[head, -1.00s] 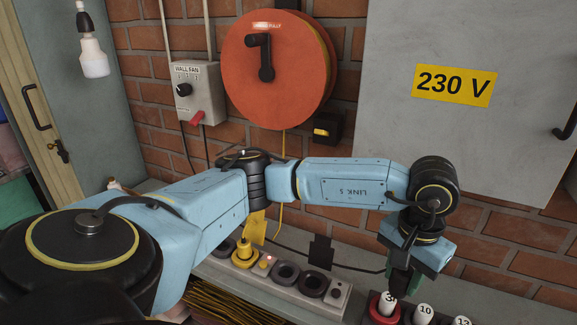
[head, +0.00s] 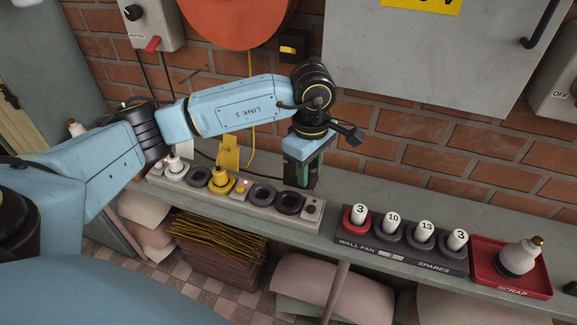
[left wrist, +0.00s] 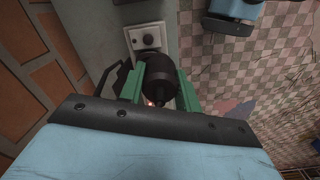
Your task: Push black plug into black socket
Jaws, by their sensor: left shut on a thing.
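My left gripper (head: 300,178) is above the right end of the socket strip (head: 249,202). In the left wrist view its green fingers (left wrist: 160,88) are shut on a black plug (left wrist: 157,72). In the head view the plug is mostly hidden by the dark gripper. Two dark round sockets stand side by side on the strip, a left one (head: 262,195) and a right one (head: 289,203). The right one is just below the gripper, and both look empty. I cannot tell whether the plug touches a socket. My right gripper does not clearly show.
A yellow plug (head: 220,181) and a white plug (head: 174,164) stand in the strip. The strip's end has a button (head: 312,210). To the right are a rack of numbered bulb-like pieces (head: 393,236) and a red scrap tray (head: 484,277). A brick wall is behind.

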